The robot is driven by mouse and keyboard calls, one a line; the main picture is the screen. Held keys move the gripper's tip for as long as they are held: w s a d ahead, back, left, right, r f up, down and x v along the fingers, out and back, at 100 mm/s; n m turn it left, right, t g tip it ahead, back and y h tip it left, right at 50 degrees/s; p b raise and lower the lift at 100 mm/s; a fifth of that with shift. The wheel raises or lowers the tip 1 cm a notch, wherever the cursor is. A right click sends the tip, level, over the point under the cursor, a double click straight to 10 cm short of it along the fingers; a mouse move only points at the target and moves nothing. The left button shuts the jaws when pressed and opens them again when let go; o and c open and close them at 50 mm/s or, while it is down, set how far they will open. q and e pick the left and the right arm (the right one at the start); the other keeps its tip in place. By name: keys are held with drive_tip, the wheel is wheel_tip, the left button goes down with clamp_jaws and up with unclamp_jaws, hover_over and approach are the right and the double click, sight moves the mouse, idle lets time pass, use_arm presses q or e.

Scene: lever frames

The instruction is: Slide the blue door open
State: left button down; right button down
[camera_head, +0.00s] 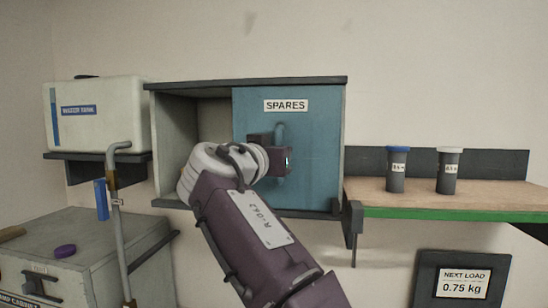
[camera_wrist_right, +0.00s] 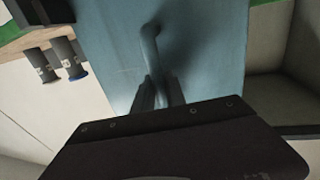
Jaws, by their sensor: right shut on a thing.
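The blue door (camera_head: 310,160), labelled SPARES, covers the right part of a grey wall cabinet (camera_head: 246,84). The left part of the cabinet stands open and its inside looks empty where visible. The door's upright blue handle (camera_head: 279,131) is partly hidden behind my right gripper (camera_head: 281,146). In the right wrist view, the blue door (camera_wrist_right: 205,45) fills the middle, and the fingers of my right gripper (camera_wrist_right: 157,92) are shut on the handle (camera_wrist_right: 150,45). My left gripper is not in view.
A shelf (camera_head: 500,197) at the right holds two grey jars, one blue-lidded (camera_head: 397,170) and one white-lidded (camera_head: 449,171). A water tank (camera_head: 95,115) stands at the left above a bent pipe (camera_head: 118,220) and a grey lamp cabinet (camera_head: 60,240). A load display (camera_head: 463,283) hangs lower right.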

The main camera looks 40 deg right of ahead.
drive_tip(key=shift+r, duration=0.1)
drive_tip(key=c, duration=1.4)
unclamp_jaws()
drive_tip(key=shift+w, duration=0.1)
drive_tip(key=shift+o, duration=0.2)
drive_tip(key=shift+a, duration=0.1)
drive_tip(key=shift+a+f, duration=0.2)
drive_tip(key=shift+a, duration=0.1)
drive_tip(key=b+v, duration=0.3)
drive_tip(key=v, duration=0.5)
drive_tip(key=shift+s, duration=0.25)
drive_tip(key=shift+a+r, duration=0.1)
drive_tip(key=shift+r, duration=0.05)
